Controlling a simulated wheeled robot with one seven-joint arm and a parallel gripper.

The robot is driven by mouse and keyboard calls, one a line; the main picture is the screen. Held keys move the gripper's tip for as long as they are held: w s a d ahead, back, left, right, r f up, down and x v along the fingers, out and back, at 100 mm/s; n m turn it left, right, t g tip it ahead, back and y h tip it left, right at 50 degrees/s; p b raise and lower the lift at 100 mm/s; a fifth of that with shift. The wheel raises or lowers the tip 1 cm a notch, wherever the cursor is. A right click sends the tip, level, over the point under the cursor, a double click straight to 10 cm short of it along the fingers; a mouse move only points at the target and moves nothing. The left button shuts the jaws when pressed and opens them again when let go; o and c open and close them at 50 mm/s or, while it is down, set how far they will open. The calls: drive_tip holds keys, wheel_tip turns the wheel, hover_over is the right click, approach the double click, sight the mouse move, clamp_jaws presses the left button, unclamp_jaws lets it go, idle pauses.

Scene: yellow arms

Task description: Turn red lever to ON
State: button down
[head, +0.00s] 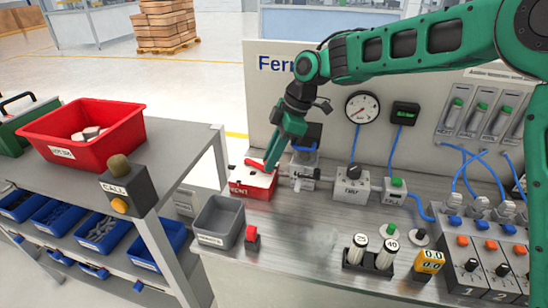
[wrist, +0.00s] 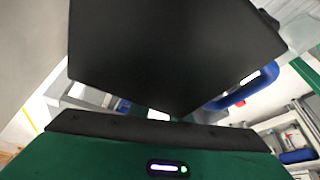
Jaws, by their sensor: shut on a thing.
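The red lever (head: 257,166) shows as a short red bar over a red-and-white box (head: 240,188) at the left back of the steel bench. The box's front label is partly covered, and I cannot read an ON mark. My gripper (head: 270,161) reaches down from above, with its green fingers at the right end of the lever, and is shut on it. The fingers hide that end. In the wrist view a large black surface blocks the middle, and I cannot make out the lever there.
A fixture with a blue top (head: 307,135) and a metal valve stands just right of my gripper. A panel with a gauge (head: 362,108) rises behind. A grey bin (head: 219,222) and a small red-topped block (head: 252,235) stand in front.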

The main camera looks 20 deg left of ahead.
drive_tip(key=shift+w+a+r, duration=0.1)
drive_tip(key=shift+r, duration=0.05)
drive_tip(key=c, duration=1.6)
unclamp_jaws()
drive_tip(key=shift+c, duration=0.2)
drive_tip(key=v, duration=1)
drive_tip(key=shift+d+r, duration=0.25)
drive_tip(key=shift+w, duration=0.1)
